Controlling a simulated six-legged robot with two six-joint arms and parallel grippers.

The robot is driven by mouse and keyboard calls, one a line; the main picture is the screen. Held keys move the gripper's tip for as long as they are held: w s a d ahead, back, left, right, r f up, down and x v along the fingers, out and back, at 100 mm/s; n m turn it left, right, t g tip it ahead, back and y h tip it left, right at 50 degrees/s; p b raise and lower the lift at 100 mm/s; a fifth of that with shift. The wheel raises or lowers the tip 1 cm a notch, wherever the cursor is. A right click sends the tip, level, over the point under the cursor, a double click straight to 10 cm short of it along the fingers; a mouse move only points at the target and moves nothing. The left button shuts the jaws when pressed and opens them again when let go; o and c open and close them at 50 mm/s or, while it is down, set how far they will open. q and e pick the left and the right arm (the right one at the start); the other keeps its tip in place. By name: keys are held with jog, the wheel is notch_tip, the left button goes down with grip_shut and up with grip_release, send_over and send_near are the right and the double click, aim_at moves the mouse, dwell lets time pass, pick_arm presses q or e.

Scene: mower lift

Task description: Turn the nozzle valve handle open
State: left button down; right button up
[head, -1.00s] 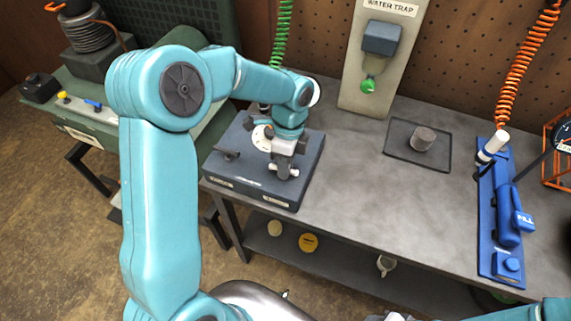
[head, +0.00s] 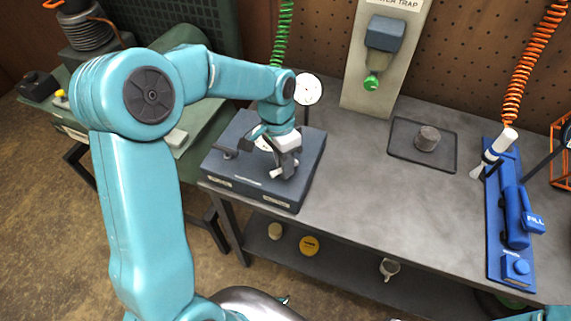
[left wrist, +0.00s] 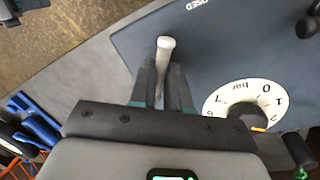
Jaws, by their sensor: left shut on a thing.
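The dark blue-grey valve block (head: 222,165) sits on the left end of the bench. My left gripper (head: 285,170) is over its front right part, tilted, with its fingers shut on the valve handle. The handle's pale end (head: 277,173) shows beside the fingers. In the left wrist view the pale-capped handle (left wrist: 165,43) stands out between the fingertips (left wrist: 163,75), near a partly cut-off label ending in "OSED" (left wrist: 200,4). The fingers hide the handle's lower part. My right gripper is out of view.
A white bar gauge (left wrist: 243,104) lies right of the fingers in the left wrist view. A gauge (head: 308,88) stands behind the block. A tray with a grey cylinder (head: 427,139) and a blue fill tool (head: 513,215) are farther right. The bench middle (head: 365,190) is clear.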

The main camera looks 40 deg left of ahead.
pick_arm(q)
jog(key=n+b, duration=0.1)
jog(key=n, duration=0.3)
jog(key=shift+a+t, duration=0.1)
jog(key=shift+t, duration=0.3)
jog(key=shift+s+n+t+b, duration=0.1)
jog(key=shift+n+t+b, duration=0.35)
jog(key=shift+n, duration=1.05)
jog(key=c, duration=1.1)
grip_release()
jog(key=a+r, duration=0.1)
jog(key=r, duration=0.4)
jog(key=a+r, duration=0.1)
jog(key=r, duration=0.4)
jog(key=s+a+r+p, duration=0.1)
jog(key=r, duration=0.5)
jog(key=shift+r, duration=0.1)
jog(key=shift+s, duration=0.1)
